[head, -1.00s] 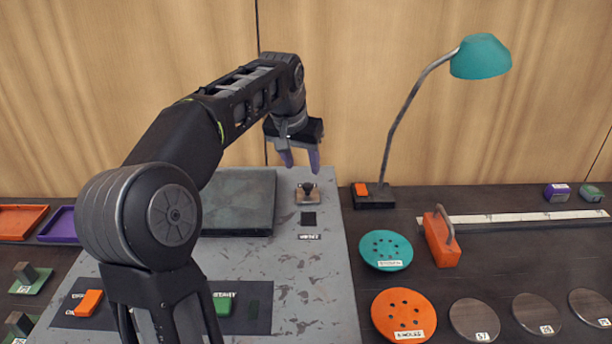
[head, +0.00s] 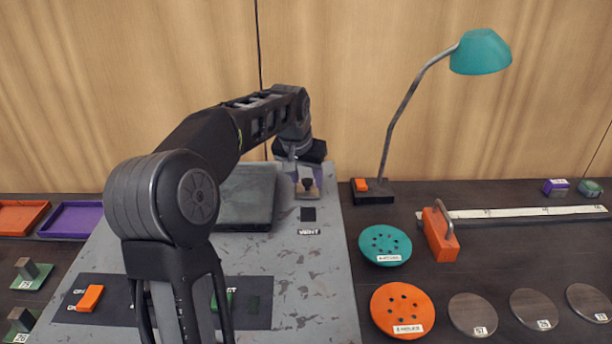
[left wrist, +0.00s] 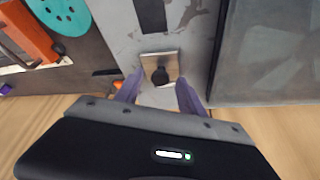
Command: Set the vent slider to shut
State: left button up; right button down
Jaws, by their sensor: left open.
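The vent slider (head: 308,187) is a dark round knob on a small tan plate, at the far right part of the grey panel. A dark square (head: 308,214) and a label reading VENT (head: 308,232) lie on the near side of it. My left gripper (head: 306,176) is open at the slider. In the left wrist view, the knob (left wrist: 160,76) appears between the tips of the two purple fingers (left wrist: 160,88), with space on both sides. I cannot tell how far the tips are above the plate. My right gripper is not in view.
A dark raised plate (head: 246,200) sits left of the slider. A teal lamp (head: 480,54) stands to the right on a dark base. An orange switch (head: 90,298) is at the panel's near left. Teal and orange discs (head: 385,245) lie right of the panel.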

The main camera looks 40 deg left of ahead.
pick_arm(q)
jog(key=shift+c, duration=0.5)
grip_shut()
dwell(0.8)
